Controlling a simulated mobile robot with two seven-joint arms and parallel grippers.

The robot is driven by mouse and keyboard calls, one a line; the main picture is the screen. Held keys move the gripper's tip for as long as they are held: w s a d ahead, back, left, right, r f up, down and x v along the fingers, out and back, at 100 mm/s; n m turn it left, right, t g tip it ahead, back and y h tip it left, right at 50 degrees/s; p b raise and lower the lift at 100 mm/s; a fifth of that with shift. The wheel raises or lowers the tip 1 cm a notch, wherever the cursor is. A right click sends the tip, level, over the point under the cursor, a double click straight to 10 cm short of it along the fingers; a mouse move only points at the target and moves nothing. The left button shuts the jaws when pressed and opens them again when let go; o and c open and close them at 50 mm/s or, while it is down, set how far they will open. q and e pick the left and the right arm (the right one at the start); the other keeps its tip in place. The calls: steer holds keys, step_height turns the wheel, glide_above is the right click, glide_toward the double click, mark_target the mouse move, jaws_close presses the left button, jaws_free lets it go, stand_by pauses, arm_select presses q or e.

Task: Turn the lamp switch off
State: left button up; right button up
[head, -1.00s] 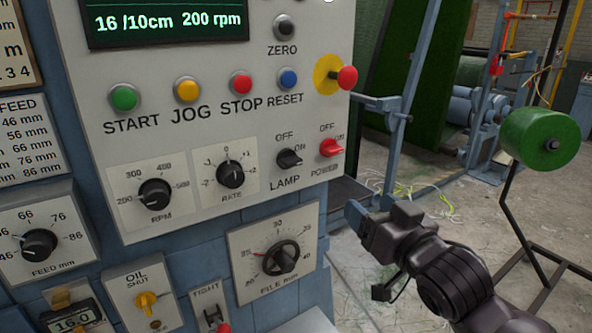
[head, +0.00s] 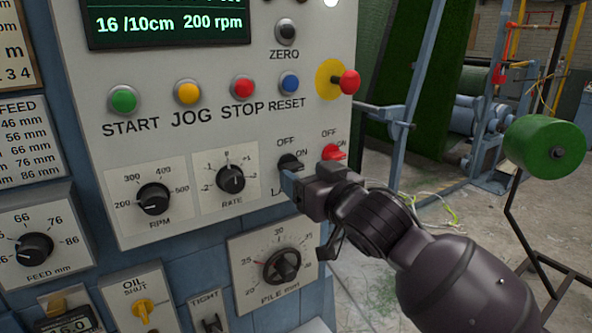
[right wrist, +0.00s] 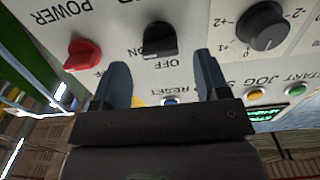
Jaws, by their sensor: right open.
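The lamp switch (head: 290,162) is a small black rotary knob on the light control panel, with OFF printed above it and ON to its upper right. Its pointer seems to lean towards ON. My right gripper (head: 289,184) is in front of the panel just below the knob and covers most of the LAMP label. In the right wrist view the gripper (right wrist: 161,64) is open, with its blue-grey fingers apart. The black lamp switch (right wrist: 160,39) lies ahead, between the lines of the two fingers. I cannot tell whether they touch it. My left gripper is not in view.
The red power switch (head: 333,153) sits close right of the lamp switch. The rate knob (head: 230,179) is to its left. The reset button (head: 289,83) and a red mushroom button (head: 349,82) are above, the pile knob (head: 283,266) below. A green roller (head: 545,151) stands at right.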

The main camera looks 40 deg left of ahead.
mark_target(296, 170)
steer(key=shift+x, duration=1.9)
steer(key=shift+c, duration=0.5)
